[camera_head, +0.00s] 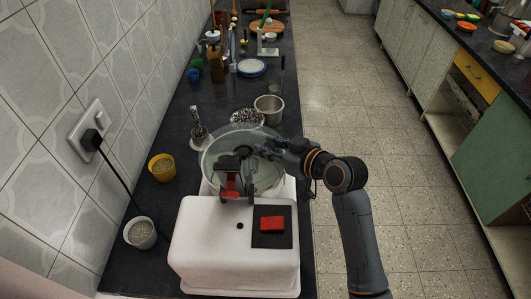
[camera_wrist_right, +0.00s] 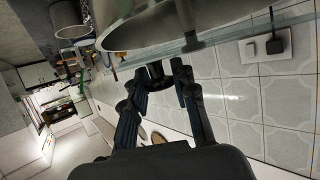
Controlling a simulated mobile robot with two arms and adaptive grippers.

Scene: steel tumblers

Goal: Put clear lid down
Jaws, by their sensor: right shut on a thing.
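The clear lid (camera_head: 212,158) is a round, see-through disc above the drum of the white tabletop machine (camera_head: 205,235). My right gripper (camera_head: 262,148) reaches in from the right and is shut on the lid. In the right wrist view the gripper fingers (camera_wrist_right: 178,80) are close to the lid's greenish edge (camera_wrist_right: 135,60), beside the steel drum (camera_wrist_right: 170,25). I cannot tell whether the lid touches the drum's rim. A red and black clamp part (camera_head: 231,183) stands at the machine's front. My left gripper is out of view.
A steel pot (camera_head: 269,109) and a bowl of dark speckled stuff (camera_head: 246,117) stand behind the lid. A yellow cup (camera_head: 162,168) and a white cup (camera_head: 140,233) are on the left, near the wall and cord. Floor is open on the right.

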